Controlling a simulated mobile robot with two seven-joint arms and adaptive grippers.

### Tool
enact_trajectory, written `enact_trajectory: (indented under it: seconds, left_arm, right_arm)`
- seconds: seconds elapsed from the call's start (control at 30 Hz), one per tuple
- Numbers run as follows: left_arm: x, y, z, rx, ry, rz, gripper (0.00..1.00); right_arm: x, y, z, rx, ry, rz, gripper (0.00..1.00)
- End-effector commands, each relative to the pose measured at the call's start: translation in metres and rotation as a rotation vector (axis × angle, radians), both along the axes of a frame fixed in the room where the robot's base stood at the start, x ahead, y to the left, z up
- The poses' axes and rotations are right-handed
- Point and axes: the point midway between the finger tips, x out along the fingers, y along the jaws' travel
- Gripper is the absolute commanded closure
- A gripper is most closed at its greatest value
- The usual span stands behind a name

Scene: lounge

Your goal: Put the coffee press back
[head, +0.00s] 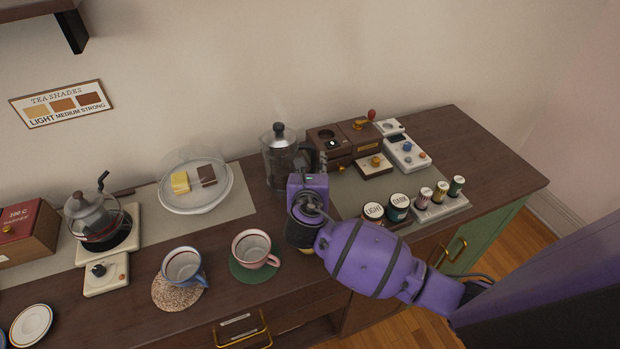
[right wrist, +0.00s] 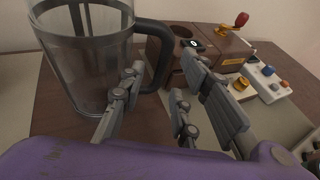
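My right gripper (right wrist: 163,75) is open, with fingers spread on either side of the handle's lower part. I cannot tell whether a finger touches it. My left gripper is not in view.
A brown wooden grinder box (head: 332,142) with a red-knobbed crank stands right of the press. Two cups (head: 184,266) on coasters are in front left. A glass-covered plate (head: 196,188), a kettle on a stand (head: 92,217) and small jars (head: 397,205) are also on the counter.

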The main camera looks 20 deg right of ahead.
Motion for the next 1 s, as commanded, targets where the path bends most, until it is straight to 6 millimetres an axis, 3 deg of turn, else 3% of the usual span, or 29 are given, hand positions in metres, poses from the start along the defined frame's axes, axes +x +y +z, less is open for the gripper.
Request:
enact_trajectory:
  seconds: [0.2,0.4,1.0]
  left_arm:
    - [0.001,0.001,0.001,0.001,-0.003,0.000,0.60]
    - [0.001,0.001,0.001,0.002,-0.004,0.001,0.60]
    - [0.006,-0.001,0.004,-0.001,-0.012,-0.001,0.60]
  right_arm:
    - [-0.042,0.019,0.015,0.002,-0.001,0.001,0.70]
    - [-0.065,0.029,0.024,0.002,-0.002,0.000,0.70]
    - [-0.071,0.031,0.026,0.000,-0.001,0.000,0.70]
